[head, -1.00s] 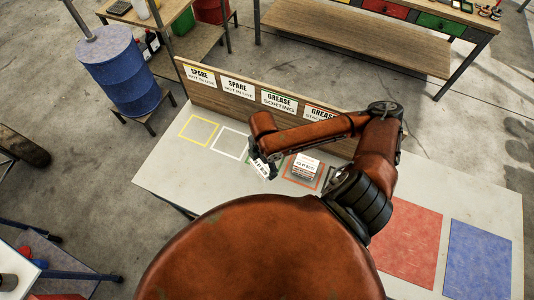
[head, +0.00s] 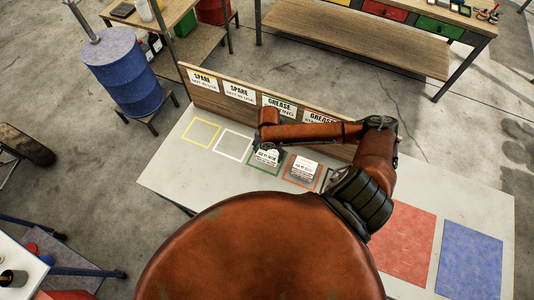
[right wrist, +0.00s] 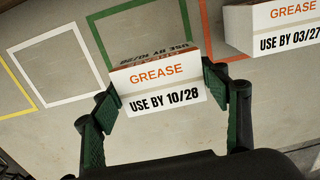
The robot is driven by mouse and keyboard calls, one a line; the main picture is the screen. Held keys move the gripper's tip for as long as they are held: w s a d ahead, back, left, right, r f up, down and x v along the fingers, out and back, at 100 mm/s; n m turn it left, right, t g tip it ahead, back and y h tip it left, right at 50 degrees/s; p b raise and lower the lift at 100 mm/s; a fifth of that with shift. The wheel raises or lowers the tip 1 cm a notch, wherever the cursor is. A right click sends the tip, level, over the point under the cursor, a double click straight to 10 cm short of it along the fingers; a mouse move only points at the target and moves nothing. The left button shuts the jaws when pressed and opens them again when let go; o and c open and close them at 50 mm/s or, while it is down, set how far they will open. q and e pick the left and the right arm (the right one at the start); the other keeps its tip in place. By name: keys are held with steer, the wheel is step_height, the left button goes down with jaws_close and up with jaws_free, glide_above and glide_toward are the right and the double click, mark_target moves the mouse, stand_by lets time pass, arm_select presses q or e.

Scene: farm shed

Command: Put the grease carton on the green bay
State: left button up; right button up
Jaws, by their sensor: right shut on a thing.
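A white grease carton with an orange-lettered label, "USE BY 10/28", is in my right gripper (head: 268,148). The carton (head: 267,157) also shows in the right wrist view (right wrist: 160,88), with the green fingers shut on its two sides. It is at the green-outlined bay (right wrist: 97,40), over the bay's near part in the wrist view. I cannot tell whether its base touches the table. A second grease carton (head: 304,167), labelled "USE BY 03/27" in the wrist view (right wrist: 285,28), stands in the red-outlined bay to the right. My left gripper is out of view.
Empty white (head: 233,144) and yellow (head: 201,132) outlined bays lie to the left. A wooden sign board (head: 230,95) runs along the table's back edge. Red (head: 405,243) and blue (head: 470,262) mats lie at the right. A blue barrel (head: 122,70) stands beyond the table.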

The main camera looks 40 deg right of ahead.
steer(key=w+f, duration=0.1)
steer(key=w+d+f, duration=0.1)
steer(key=f, duration=0.1)
steer(key=shift+w+d+f, duration=0.2)
steer(key=shift+w+f, duration=0.1)
steer(key=shift+w+d+f, duration=0.1)
steer(key=shift+w+f, duration=0.05)
steer(key=shift+f, duration=1.6)
steer(key=shift+f, duration=0.1)
steer(key=o, duration=1.2)
step_height(320, 180, up, 12)
steer(key=shift+r, duration=0.15)
